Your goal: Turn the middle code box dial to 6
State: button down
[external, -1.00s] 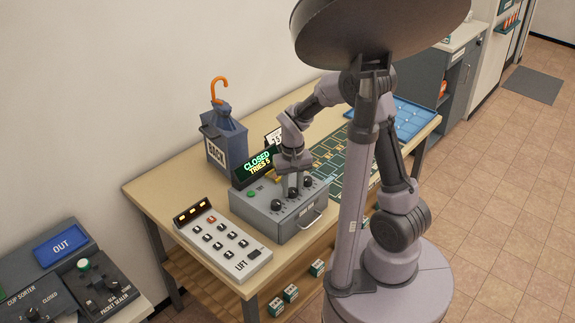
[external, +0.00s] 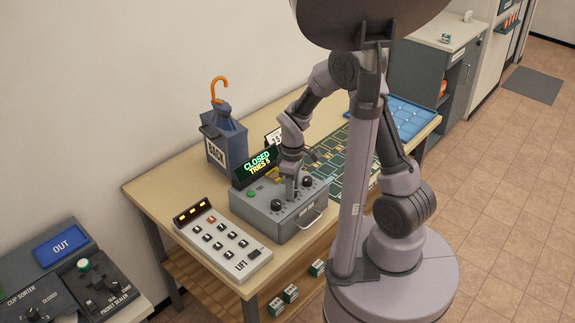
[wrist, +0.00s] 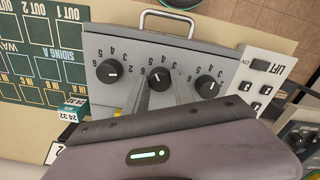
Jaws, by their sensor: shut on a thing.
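The grey code box (external: 262,223) stands on the table, with a row of black dials on top. Its display (external: 258,161) reads CLOSED, TRIES 5. In the wrist view the box is upside down, and the middle dial (wrist: 161,77) sits between the two fingers of my gripper (wrist: 162,84). The fingers are shut on this dial; its exact number is hard to read. The other dials (wrist: 109,71) (wrist: 207,86) stand free on either side. In the external view my gripper (external: 291,194) points down onto the box and hides the middle dial.
A LIFT keypad (external: 223,241) lies close beside the box. A blue BACK container (external: 228,145) with an orange hook stands behind. A green labelled board (external: 350,160) and blue tray (external: 405,115) lie to the right. The box's front has a handle (wrist: 168,22).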

jog(key=n+p, duration=0.1)
jog(key=n, duration=0.3)
jog(key=shift+r+p, duration=0.1)
jog(key=shift+p, duration=0.3)
jog(key=shift+n+p, duration=0.6)
jog(key=shift+n, duration=1.2)
jog(key=c, duration=1.1)
grip_release()
jog(key=shift+o, duration=0.2)
notch_tip(320, 180, up, 17)
jog(key=p, duration=0.5)
jog(key=shift+r, duration=0.15)
